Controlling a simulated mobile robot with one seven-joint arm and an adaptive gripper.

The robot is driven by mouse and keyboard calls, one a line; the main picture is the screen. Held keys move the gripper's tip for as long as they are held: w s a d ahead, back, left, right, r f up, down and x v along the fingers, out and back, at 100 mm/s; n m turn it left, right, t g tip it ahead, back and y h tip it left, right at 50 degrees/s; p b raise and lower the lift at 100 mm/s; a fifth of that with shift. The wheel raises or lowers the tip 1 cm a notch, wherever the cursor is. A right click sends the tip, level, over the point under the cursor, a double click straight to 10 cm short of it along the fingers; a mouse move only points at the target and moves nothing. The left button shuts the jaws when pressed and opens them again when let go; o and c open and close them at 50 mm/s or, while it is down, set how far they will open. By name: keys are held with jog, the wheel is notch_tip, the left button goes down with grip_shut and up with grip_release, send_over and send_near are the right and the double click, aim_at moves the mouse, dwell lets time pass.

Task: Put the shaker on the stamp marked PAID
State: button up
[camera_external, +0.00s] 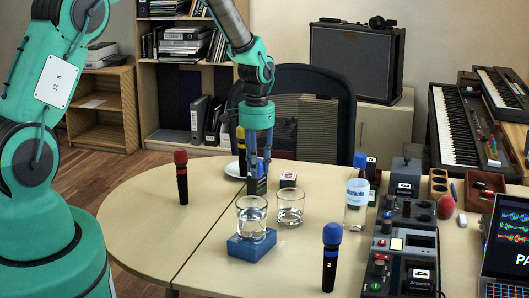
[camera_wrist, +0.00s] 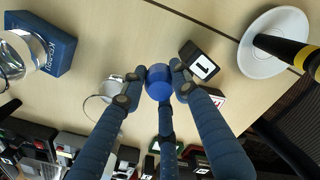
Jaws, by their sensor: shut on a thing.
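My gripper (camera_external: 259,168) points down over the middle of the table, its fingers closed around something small. In the wrist view my gripper (camera_wrist: 155,86) is shut on a round, smooth blue thing (camera_wrist: 158,74), which looks like the shaker. It is mostly hidden in the outside view. A dark block with a white label reading 1 (camera_wrist: 200,66) lies just right of the fingertips in the wrist view. A small box with red and white sides (camera_external: 288,179) stands beside it; it also shows in the wrist view (camera_wrist: 218,97). I cannot read PAID on any of these.
A glass of water (camera_external: 251,228) stands on a blue block (camera_external: 250,248), with another glass (camera_external: 290,208) close by. A red-topped microphone (camera_external: 181,178), a blue-topped one (camera_external: 331,258) and a tumbler (camera_external: 356,205) stand upright. Equipment (camera_external: 402,240) crowds the right; the left table is mostly clear.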

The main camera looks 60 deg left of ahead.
jog(key=shift+w, duration=0.1)
dwell(0.3)
jog(key=b, duration=0.2)
send_over(288, 175)
jog(key=shift+w+f, duration=0.15)
jog(key=shift+f, duration=0.6)
jog(key=shift+f+b, duration=0.65)
jog(key=shift+f, duration=1.1)
jog(key=shift+f, duration=0.15)
jog(key=o, duration=1.1)
notch_tip(288, 175, up, 12)
jog(key=p, duration=0.2)
